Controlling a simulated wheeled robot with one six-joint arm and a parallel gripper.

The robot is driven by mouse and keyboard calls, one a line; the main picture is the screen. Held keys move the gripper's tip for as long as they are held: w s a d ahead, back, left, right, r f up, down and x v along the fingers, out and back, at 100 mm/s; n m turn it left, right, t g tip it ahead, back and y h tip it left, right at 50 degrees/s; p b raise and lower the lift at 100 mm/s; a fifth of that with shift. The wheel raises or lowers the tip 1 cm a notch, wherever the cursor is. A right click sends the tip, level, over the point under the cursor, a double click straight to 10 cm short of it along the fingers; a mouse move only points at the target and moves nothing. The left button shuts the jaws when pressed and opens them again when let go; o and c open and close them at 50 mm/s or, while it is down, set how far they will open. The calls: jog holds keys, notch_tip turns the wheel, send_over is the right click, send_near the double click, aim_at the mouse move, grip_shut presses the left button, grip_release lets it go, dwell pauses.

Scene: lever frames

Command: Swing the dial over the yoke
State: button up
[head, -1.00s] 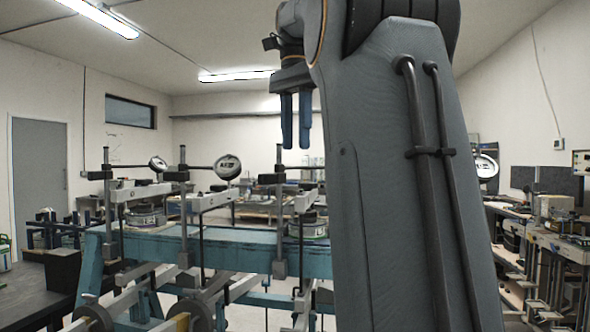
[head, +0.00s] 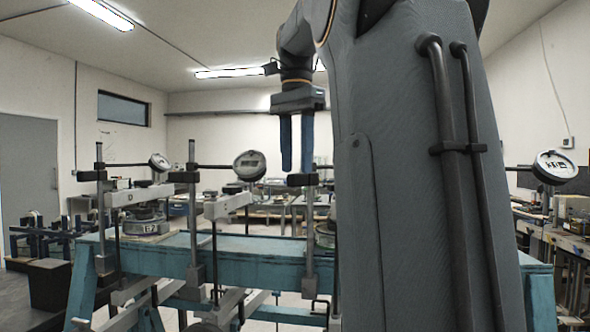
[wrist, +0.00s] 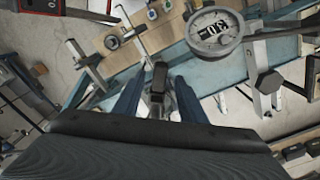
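Three round dials on horizontal arms show in the head view: a left dial (head: 160,162), a middle dial (head: 250,165) and a right dial (head: 555,167). The left and middle arms run from upright posts. My gripper (head: 297,170) points down, empty, its two dark blue fingers apart, right of the middle dial. I cannot tell which dial this is. A pale lever block (head: 228,205) sits below the middle dial; which part is the yoke is unclear.
A teal bench beam (head: 250,262) carries the lever frames. My arm hides much of the right side, including the third frame's lever. Cluttered benches (head: 560,235) stand at the right.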

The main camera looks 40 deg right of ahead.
aim_at(303, 180)
jog(key=shift+f, duration=1.15)
grip_shut()
